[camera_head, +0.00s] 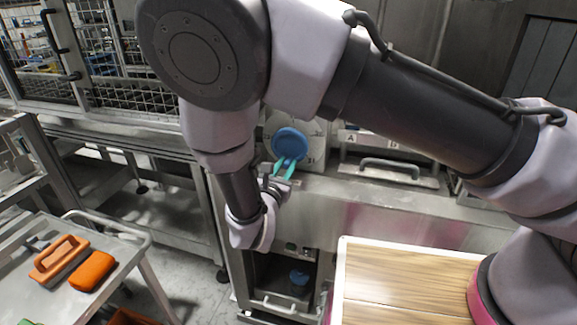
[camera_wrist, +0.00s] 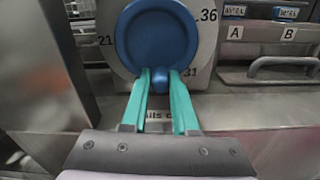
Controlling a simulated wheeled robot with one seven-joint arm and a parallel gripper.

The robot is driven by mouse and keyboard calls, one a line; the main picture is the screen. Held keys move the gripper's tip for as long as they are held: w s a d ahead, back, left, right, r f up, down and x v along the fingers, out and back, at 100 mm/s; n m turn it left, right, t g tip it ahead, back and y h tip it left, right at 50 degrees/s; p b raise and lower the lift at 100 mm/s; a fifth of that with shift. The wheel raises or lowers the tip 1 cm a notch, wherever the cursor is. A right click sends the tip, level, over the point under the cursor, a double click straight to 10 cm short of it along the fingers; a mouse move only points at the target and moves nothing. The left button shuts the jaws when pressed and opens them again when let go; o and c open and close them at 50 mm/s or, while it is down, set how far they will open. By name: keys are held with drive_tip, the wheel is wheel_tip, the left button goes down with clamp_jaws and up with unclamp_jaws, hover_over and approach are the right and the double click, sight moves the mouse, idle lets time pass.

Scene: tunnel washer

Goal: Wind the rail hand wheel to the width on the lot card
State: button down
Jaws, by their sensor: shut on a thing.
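The rail hand wheel (camera_wrist: 156,36) is a blue disc with a small blue knob (camera_wrist: 160,80) at its lower rim. It sits in front of a pale round dial (camera_wrist: 206,50) with the numbers 21, 36 and 31 readable. The wheel also shows in the head view (camera_head: 290,143). My gripper (camera_wrist: 160,88), with green fingers, is shut on the knob, one finger on each side. In the head view my gripper (camera_head: 285,168) reaches the wheel from below. Lettering under the dial is partly hidden by the fingers. I cannot make out a lot card.
Right of the dial are plates marked A (camera_wrist: 235,33) and B (camera_wrist: 289,34) above a metal bar handle (camera_wrist: 284,64). A cart (camera_head: 40,285) with an orange-handled brush (camera_head: 60,256) and an orange block (camera_head: 92,271) stands left. A wooden top (camera_head: 405,285) is at lower right.

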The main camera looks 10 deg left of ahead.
drive_tip(key=m, duration=0.1)
drive_tip(key=a+m, duration=0.1)
drive_tip(key=m, duration=0.3)
drive_tip(key=shift+a+r, duration=0.1)
drive_tip(key=shift+a, duration=0.3)
idle(0.4)
drive_tip(key=c, duration=0.7)
unclamp_jaws()
drive_tip(key=s, duration=0.7)
drive_tip(key=s+a, duration=0.1)
drive_tip(key=s, duration=0.2)
drive_tip(key=shift+s, duration=0.35)
